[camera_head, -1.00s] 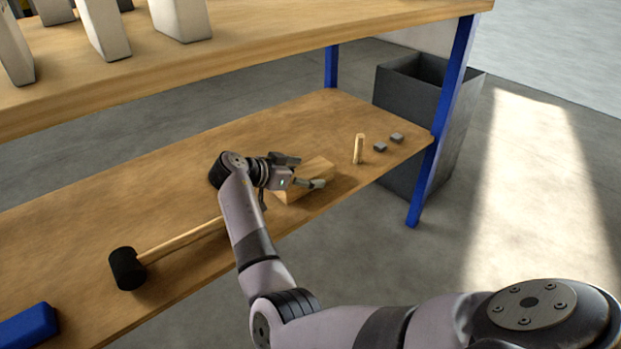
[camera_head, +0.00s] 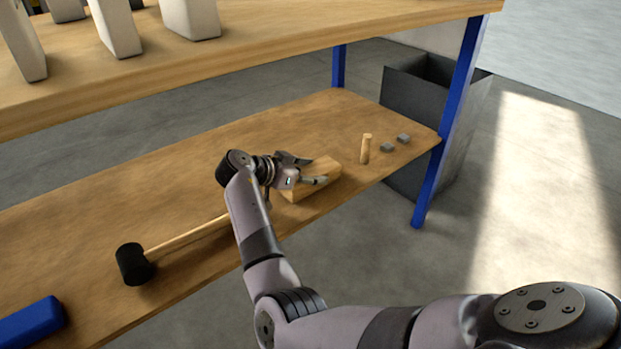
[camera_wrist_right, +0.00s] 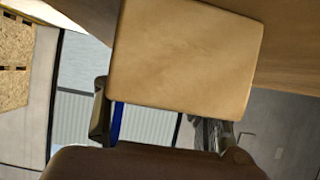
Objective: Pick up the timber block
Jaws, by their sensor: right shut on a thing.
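The timber block (camera_head: 322,175) is a pale wooden block at the lower shelf's front edge in the head view. My right gripper (camera_head: 318,171) is shut on it, with one finger on the far side and one on the near side. In the right wrist view the block (camera_wrist_right: 185,55) fills the upper middle, and the gripper's fingers (camera_wrist_right: 160,128) show below it, partly hidden. I cannot tell whether the block touches the shelf or is slightly raised. My left gripper is not in view.
On the lower shelf (camera_head: 200,165), a black-headed mallet (camera_head: 134,264) lies left of my arm. A wooden peg (camera_head: 366,149) and two small grey blocks (camera_head: 387,148) (camera_head: 403,138) stand right of the timber block. A blue table leg (camera_head: 446,130) and a dark bin (camera_head: 415,95) are beyond.

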